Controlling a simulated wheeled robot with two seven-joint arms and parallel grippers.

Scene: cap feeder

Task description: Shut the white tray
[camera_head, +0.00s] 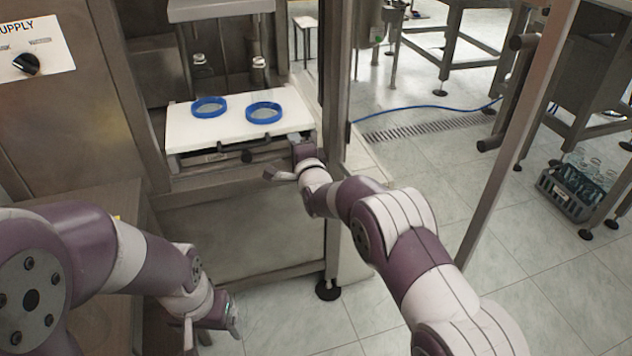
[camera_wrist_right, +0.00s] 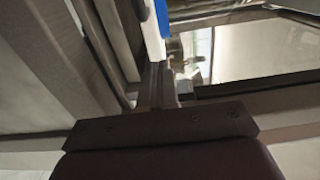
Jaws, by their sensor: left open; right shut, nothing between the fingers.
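The white tray (camera_head: 190,139) sits in the metal machine, its front edge and dark front fittings facing me. Two blue rings (camera_head: 209,107) (camera_head: 264,112) lie on it. My right gripper (camera_head: 299,143) is shut and empty at the tray's front right corner. In the right wrist view its closed fingers (camera_wrist_right: 163,82) point toward the white tray edge (camera_wrist_right: 153,38), with a blue ring partly visible beyond; I cannot tell whether they touch. My left gripper (camera_head: 213,326) is open and empty, low in front of the machine and well away from the tray.
A metal post (camera_head: 336,100) of the machine stands just right of my right gripper. A control panel with a black knob (camera_head: 26,64) is at upper left. A dark crate (camera_head: 572,190) stands on the tiled floor at right. Open floor lies between.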

